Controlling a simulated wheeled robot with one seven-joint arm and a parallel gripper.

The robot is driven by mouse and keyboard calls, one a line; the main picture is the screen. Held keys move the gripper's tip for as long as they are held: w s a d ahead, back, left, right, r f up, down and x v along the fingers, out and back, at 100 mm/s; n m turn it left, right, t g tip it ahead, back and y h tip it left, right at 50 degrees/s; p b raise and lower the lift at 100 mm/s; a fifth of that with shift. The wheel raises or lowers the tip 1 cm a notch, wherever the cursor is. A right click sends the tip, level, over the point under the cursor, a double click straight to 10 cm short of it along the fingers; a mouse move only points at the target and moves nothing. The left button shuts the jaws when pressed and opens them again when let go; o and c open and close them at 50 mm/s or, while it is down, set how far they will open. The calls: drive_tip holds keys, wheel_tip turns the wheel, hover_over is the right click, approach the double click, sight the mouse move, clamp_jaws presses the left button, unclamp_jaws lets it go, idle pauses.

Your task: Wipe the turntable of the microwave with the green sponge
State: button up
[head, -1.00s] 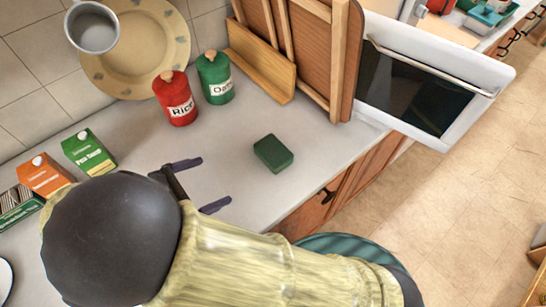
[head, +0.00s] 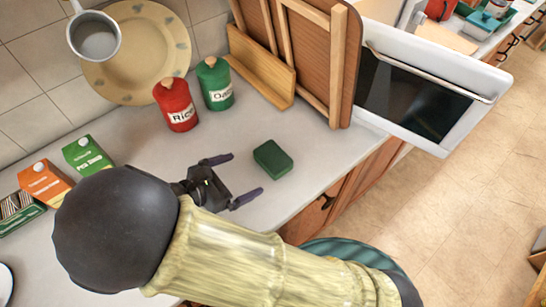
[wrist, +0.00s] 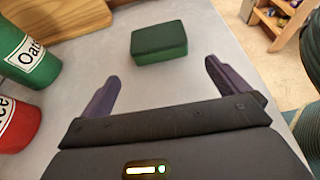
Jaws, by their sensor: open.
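The green sponge (head: 272,159) lies flat on the pale countertop in the head view. In the wrist view the sponge (wrist: 159,42) is ahead of the fingers, between their lines and a little left of centre. My gripper (head: 240,180) is open and empty, to the left of the sponge and apart from it. Its two dark purple fingers (wrist: 163,85) are spread in the wrist view. A white appliance with an open dark-glass door (head: 425,90) stands at the right; I cannot tell if it is the microwave. No turntable is visible.
A red Rice canister (head: 177,105) and a green Oats canister (head: 215,84) stand behind the gripper. Wooden boards in a rack (head: 290,50) stand at the back. Cartons (head: 88,155) sit at the left. The counter's front edge runs just right of the sponge.

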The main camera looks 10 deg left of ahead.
sight(263, 164)
drive_tip(key=shift+x, duration=1.5)
drive_tip(key=shift+w+d, duration=0.1)
drive_tip(key=shift+w+d, duration=0.2)
drive_tip(key=shift+w, duration=0.05)
drive_tip(key=x, duration=0.4)
drive_tip(key=shift+w+p, duration=0.2)
drive_tip(key=shift+p, duration=0.1)
drive_tip(key=c, duration=0.9)
drive_tip(key=shift+o, duration=0.2)
